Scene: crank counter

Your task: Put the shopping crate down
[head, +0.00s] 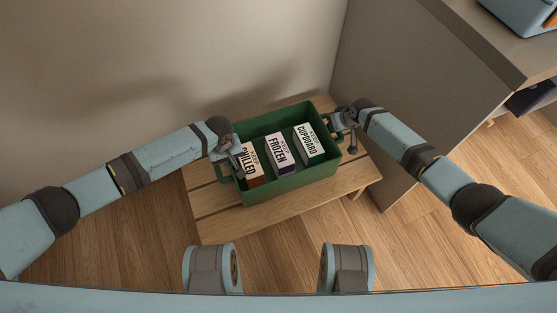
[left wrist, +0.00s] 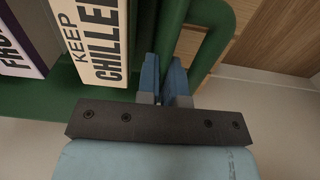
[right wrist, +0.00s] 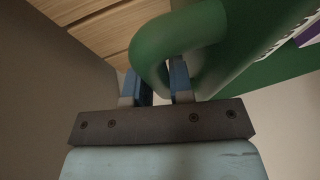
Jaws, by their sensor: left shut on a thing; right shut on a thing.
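The green shopping crate (head: 292,190) is over a slatted wooden bench (head: 222,225), upright. I cannot tell whether its base touches the slats. Inside stand three boxes: "Keep chilled" (head: 248,167) at left, "Keep frozen" (head: 280,155) in the middle, "Keep cupboard" (head: 308,146) at right. My left gripper (head: 235,166) is shut on the crate's left handle, and the left wrist view shows its blue fingers (left wrist: 165,82) at the green bar. My right gripper (head: 344,121) is shut on the right handle, and its fingers show in the right wrist view (right wrist: 155,84).
A wall (head: 150,70) rises behind the bench. A grey-brown counter (head: 420,95) stands close on the right, with a blue-grey object (head: 525,18) on top. Wooden floor (head: 120,245) is clear in front and to the left.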

